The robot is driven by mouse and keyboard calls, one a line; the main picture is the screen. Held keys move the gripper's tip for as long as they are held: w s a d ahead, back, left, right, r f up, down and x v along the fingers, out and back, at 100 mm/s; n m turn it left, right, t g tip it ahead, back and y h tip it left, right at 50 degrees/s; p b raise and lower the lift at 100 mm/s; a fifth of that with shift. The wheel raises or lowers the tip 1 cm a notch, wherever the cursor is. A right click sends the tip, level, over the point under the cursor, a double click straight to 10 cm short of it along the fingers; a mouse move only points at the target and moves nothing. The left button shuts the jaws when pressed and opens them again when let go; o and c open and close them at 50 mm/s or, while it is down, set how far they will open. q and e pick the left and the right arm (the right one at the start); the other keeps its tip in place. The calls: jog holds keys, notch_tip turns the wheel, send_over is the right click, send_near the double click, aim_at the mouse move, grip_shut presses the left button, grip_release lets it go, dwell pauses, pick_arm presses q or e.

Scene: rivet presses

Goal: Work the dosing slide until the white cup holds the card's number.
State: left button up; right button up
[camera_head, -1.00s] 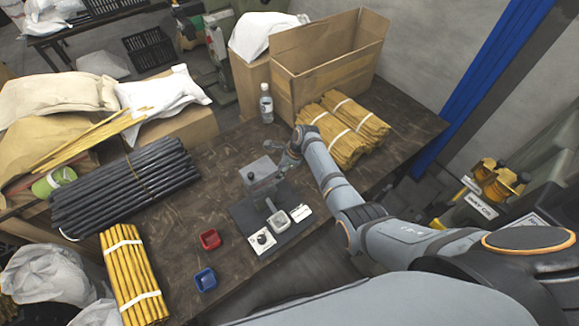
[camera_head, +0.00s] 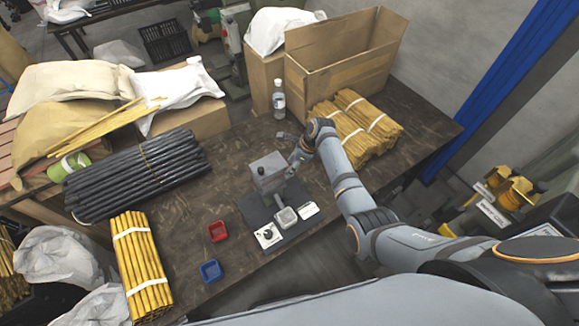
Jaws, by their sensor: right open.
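The dosing device stands on a dark base plate (camera_head: 290,236) on the table, with a grey box (camera_head: 266,166) at its back. A white plate with a black knob (camera_head: 268,235) is at the front left. My right gripper (camera_head: 288,174) is open beside the box's right side, above and behind the cup. The slide is hard to make out, and contact with it cannot be told. My left gripper is out of view.
A red tray (camera_head: 218,231) and a blue tray (camera_head: 210,270) stand left of the device. A clear bottle (camera_head: 279,102) stands behind it. Yellow bundles (camera_head: 350,128), black rods (camera_head: 135,178) and a cardboard box (camera_head: 345,75) border the table space.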

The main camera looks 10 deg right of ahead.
jog(key=shift+v, duration=2.8)
